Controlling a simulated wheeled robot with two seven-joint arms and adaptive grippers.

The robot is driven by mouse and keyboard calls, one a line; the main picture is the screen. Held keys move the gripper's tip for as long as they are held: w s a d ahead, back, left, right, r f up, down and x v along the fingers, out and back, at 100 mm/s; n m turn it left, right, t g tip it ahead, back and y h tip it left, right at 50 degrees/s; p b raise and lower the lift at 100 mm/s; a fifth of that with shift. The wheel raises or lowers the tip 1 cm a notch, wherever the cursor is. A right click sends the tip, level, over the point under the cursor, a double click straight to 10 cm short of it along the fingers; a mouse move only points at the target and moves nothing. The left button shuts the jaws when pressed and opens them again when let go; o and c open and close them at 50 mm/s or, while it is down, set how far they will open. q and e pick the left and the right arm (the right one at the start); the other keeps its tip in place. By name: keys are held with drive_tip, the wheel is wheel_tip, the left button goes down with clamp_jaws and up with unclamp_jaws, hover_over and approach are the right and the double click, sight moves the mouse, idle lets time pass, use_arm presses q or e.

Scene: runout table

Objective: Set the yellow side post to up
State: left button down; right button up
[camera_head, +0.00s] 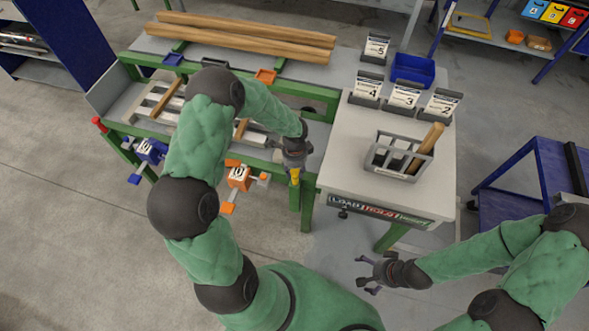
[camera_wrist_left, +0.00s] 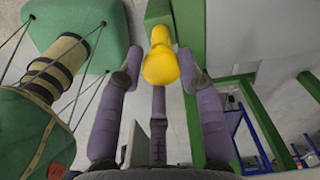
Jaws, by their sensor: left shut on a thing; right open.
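The yellow side post (camera_head: 295,177) shows at the front edge of the green-framed runout table, near its right end, just below my left gripper (camera_head: 296,160). In the left wrist view the yellow post (camera_wrist_left: 160,66) has a rounded end and lies between the purple fingers of my left gripper (camera_wrist_left: 160,85), which is shut on it. A green frame part is behind the post. Whether the post is up or down I cannot tell, as the gripper hides part of it. My right gripper (camera_head: 370,274) is open and empty over the floor, in front of the grey table.
The grey table (camera_head: 345,150) to the right holds a grey divided bin (camera_head: 383,158), a blue bin (camera_head: 412,70) and several numbered card holders. Orange (camera_head: 239,178) and blue (camera_head: 150,150) numbered units hang along the runout table's front. Long wooden beams (camera_head: 245,38) lie at its back.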

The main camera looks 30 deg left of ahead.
use_arm(q)
drive_tip(key=shift+a+r, duration=0.1)
drive_tip(key=shift+r, duration=0.05)
wheel_tip(320, 180, up, 20)
drive_tip(key=p, duration=1.3)
drive_tip(key=shift+f, duration=0.2)
drive_tip(key=shift+a, duration=0.1)
drive_tip(key=c, duration=0.9)
unclamp_jaws()
drive_tip(key=shift+o, duration=0.4)
drive_tip(key=shift+a, duration=0.15)
